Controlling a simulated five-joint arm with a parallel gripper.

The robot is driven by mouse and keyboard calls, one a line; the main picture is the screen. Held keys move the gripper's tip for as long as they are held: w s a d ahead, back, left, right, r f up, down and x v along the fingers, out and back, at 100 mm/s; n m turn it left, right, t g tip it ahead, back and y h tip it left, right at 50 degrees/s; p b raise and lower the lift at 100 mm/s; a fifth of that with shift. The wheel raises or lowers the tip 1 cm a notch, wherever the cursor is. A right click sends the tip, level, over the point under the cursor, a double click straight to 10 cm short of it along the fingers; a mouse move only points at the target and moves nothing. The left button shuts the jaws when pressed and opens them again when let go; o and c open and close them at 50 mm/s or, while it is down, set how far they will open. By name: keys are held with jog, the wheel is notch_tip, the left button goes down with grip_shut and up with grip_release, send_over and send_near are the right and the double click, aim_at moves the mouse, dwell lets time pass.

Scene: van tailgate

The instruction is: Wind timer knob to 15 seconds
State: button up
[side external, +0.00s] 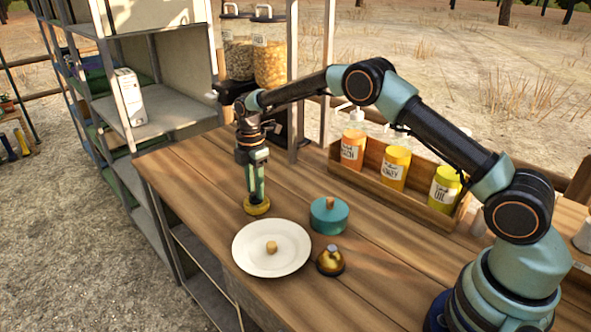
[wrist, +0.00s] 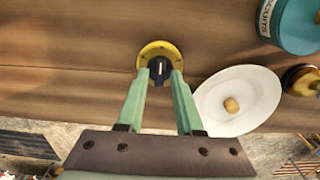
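The timer is a round yellow disc (wrist: 158,48) with a dark knob (wrist: 158,68) in its middle and a short pale mark on the knob. In the side view the timer (side external: 257,208) lies on the wooden tabletop behind the white plate. My gripper (wrist: 160,76) points down over the timer, with one pale green fingertip on each side of the knob. A narrow gap seems to show beside the knob, so the fingers look open around it. In the side view my gripper (side external: 256,198) hides the knob, and I cannot read any dial numbers.
A white plate (side external: 285,235) with a small tan piece stands close in front of the timer. A teal lidded tin (side external: 328,217) and a brass bell-like object (side external: 330,262) are to the right. A wooden rack (side external: 350,178) with several bottles stands behind. The tabletop's left edge is near.

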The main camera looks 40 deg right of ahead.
jog(key=shift+f, duration=0.45)
dwell(0.4)
jog(key=c, duration=0.4)
jog(key=shift+c, duration=0.2)
